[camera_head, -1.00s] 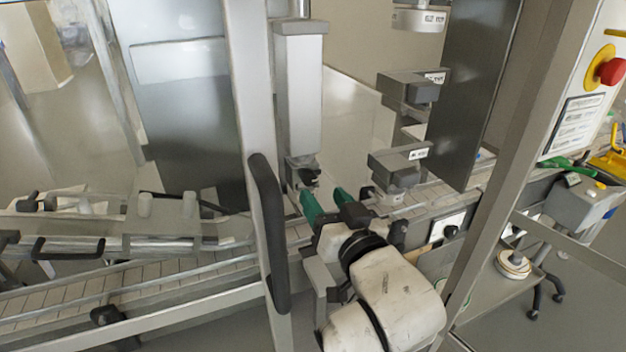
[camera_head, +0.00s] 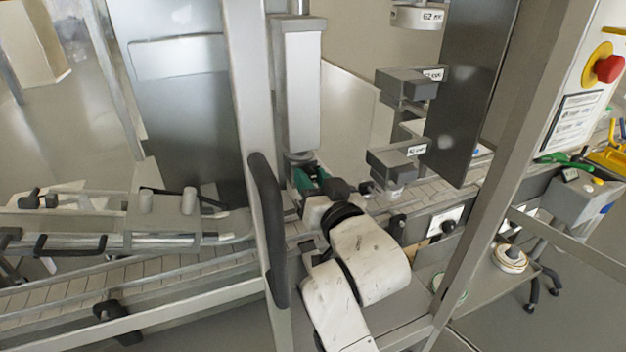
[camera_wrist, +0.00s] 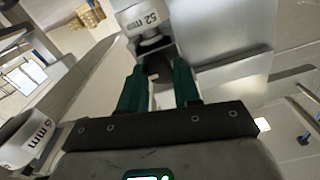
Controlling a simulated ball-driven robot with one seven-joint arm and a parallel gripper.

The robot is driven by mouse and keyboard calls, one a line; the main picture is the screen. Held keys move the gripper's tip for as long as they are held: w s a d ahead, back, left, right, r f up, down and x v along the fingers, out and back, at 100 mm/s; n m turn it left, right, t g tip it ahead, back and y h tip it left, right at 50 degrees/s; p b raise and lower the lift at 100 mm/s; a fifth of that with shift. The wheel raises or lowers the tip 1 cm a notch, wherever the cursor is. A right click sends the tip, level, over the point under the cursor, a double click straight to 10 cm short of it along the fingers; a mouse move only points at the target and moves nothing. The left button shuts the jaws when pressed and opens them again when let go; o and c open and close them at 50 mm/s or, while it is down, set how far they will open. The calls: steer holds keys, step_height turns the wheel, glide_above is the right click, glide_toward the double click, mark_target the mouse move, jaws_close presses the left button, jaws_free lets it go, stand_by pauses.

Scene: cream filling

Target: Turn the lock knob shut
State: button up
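The dark lock knob (camera_wrist: 154,68) shows in the wrist view between the tips of my green fingers, under a pale part marked 52 mm (camera_wrist: 150,18). My gripper (camera_wrist: 158,80) is open, with a visible gap between the two fingers. I cannot tell whether either finger touches the knob. In the head view my gripper (camera_head: 308,178) is at the lower end of the grey vertical column (camera_head: 303,90). There the knob is hidden behind the fingers and wrist.
A black door handle (camera_head: 267,230) on a metal upright stands just left of my arm. Grey units (camera_head: 398,158) hang to the right above the conveyor (camera_head: 150,272). A red stop button (camera_head: 609,69) is at the far right.

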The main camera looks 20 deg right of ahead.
jaws_close()
steer(key=shift+m, duration=0.3)
steer(key=m+b, duration=0.1)
steer(key=m, duration=0.1)
steer(key=shift+f+m, duration=0.1)
steer(key=shift+m, duration=0.3)
steer(key=m+b, duration=0.6)
steer(key=m, duration=0.8)
steer(key=shift+d+f+m+b, duration=0.1)
steer(key=shift+m+b, duration=0.2)
steer(key=shift+b, duration=0.05)
